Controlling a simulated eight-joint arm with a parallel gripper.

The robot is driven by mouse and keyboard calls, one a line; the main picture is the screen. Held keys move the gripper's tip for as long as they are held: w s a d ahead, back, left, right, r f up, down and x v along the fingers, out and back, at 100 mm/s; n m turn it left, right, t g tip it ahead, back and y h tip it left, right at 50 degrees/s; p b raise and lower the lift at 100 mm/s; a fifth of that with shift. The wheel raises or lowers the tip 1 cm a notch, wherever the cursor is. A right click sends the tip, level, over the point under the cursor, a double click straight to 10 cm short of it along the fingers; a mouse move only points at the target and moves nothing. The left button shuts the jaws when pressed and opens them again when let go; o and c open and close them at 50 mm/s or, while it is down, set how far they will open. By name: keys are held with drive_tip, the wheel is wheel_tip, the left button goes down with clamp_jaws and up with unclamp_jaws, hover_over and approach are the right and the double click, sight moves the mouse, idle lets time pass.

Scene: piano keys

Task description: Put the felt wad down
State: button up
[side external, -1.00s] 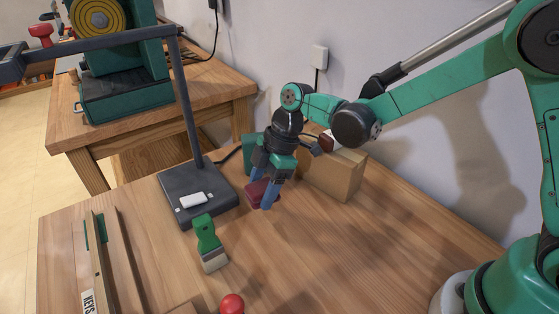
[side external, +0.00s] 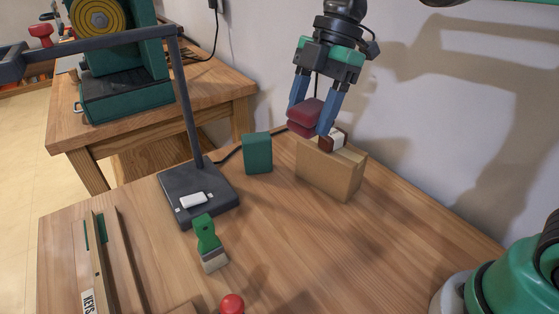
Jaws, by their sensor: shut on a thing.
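The felt wad (side external: 304,117) is a dark red, layered block. My gripper (side external: 312,118) is shut on it, with its blue fingers on either side. The wad is held in the air above the left end of a tan wooden block, near the back of the bench (side external: 271,235). The far side of the wad is hidden.
The tan block (side external: 331,170) carries a small brown and white piece (side external: 333,140) just right of the wad. A green block (side external: 257,153) stands to the left. A dark lamp base (side external: 199,196), a green-handled brush (side external: 209,243) and a red knob (side external: 232,304) lie nearer. The bench's middle right is clear.

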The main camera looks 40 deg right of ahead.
drive_tip(key=s+d+n+g, duration=0.1)
drive_tip(key=s+d+n, duration=0.25)
drive_tip(key=s, duration=0.45)
approach(344, 252)
drive_tip(key=x, duration=0.6)
drive_tip(key=shift+a+f, duration=0.1)
drive_tip(key=shift+f, duration=0.15)
drive_tip(key=o, duration=1.2)
drive_tip(key=shift+r, duration=0.1)
